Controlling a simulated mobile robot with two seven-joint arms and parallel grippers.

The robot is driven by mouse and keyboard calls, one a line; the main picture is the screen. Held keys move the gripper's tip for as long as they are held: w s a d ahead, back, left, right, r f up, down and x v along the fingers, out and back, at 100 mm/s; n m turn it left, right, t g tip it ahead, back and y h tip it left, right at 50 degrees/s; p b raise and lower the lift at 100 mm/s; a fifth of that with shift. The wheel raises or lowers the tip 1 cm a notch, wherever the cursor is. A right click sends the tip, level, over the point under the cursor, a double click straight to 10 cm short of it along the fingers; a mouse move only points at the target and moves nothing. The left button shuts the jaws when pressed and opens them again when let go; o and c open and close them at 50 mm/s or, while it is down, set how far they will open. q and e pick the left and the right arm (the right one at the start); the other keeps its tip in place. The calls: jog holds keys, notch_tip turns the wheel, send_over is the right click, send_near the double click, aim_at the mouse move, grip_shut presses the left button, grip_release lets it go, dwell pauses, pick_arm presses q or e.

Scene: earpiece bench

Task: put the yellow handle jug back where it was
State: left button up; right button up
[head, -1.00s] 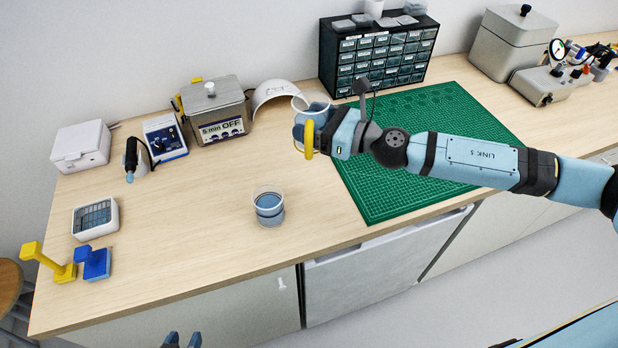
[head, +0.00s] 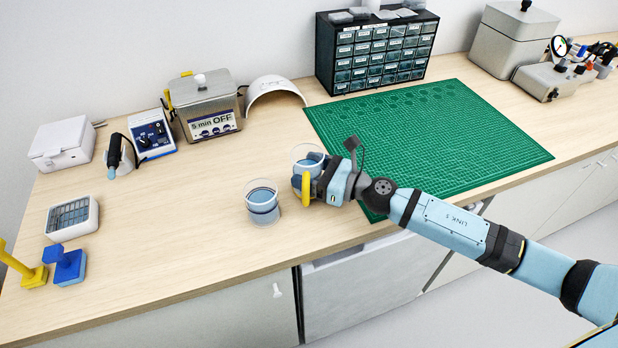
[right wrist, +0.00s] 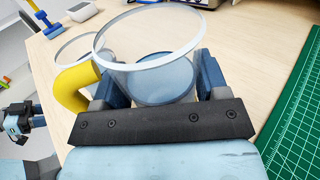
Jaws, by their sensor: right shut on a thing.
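The yellow handle jug (head: 306,158) is a clear round vessel with blue-grey liquid and a yellow handle. My right gripper (head: 312,181) is shut on it and holds it upright; it also shows close up in the right wrist view (right wrist: 150,50), with a finger on each side. I cannot tell whether its base touches the bench. A second clear beaker (head: 262,206) with blue liquid stands on the bench just left of the jug, apart from it in the head view. My left gripper (right wrist: 16,122) shows small at the left of the right wrist view; its jaws are unclear.
The green cutting mat (head: 450,135) lies right of and behind the jug. A white curved shell (head: 276,92), a metal bath (head: 207,108) and a drawer cabinet (head: 375,55) stand at the back. Blue (head: 68,268) and yellow stands are at far left. Bench front is clear.

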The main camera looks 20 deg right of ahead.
jog(key=shift+f, duration=0.65)
jog(key=shift+r, duration=0.1)
jog(key=shift+f+b, duration=0.3)
jog(key=o, duration=1.1)
jog(key=shift+o, duration=0.2)
jog(key=shift+r, duration=0.1)
